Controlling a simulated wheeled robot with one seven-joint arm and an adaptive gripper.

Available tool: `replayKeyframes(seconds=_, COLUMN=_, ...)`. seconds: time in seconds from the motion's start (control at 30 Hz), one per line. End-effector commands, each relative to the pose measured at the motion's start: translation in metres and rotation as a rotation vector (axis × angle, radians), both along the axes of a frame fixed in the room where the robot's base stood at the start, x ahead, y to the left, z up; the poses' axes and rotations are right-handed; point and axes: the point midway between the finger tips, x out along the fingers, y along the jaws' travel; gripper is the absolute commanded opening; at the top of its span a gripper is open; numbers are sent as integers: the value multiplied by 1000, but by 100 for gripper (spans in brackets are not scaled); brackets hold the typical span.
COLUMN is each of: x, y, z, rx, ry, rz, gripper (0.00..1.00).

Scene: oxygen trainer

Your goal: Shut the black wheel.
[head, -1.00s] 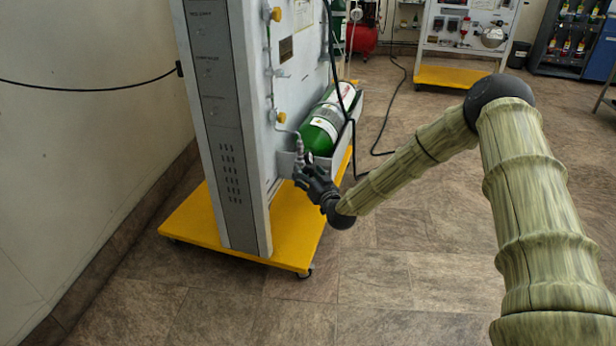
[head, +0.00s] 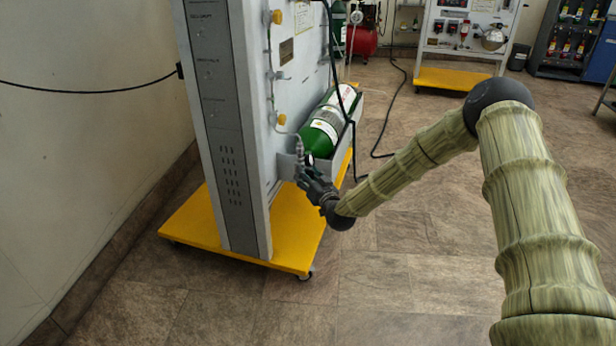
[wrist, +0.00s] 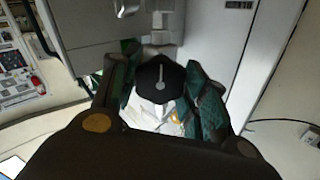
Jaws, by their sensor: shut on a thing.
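The black wheel (wrist: 160,84) shows in the wrist view as a dark knob with a pale pointer mark that runs up and down in the picture. My gripper (wrist: 162,98) is shut on it, with one finger at its left and one at its right. In the head view my gripper (head: 307,176) is at the lower front of the grey trainer panel (head: 292,85), beside the green cylinder (head: 325,128). The wheel cannot be made out there, behind my fingers.
The trainer stands on a yellow wheeled base (head: 200,222). A black hose (head: 334,75) hangs in front of the cylinder. A second trainer (head: 468,30) on a yellow base and a red compressor (head: 362,40) stand farther back. The floor at the front is clear.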

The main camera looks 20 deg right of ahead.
Motion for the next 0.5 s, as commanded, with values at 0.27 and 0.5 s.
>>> replayKeyframes(seconds=0.27, x=0, y=-1, z=0, rx=167, ry=24, rz=-1, gripper=20)
replayKeyframes(seconds=0.5, x=0, y=-2, z=-1, rx=388, ry=54, rz=-2, gripper=20)
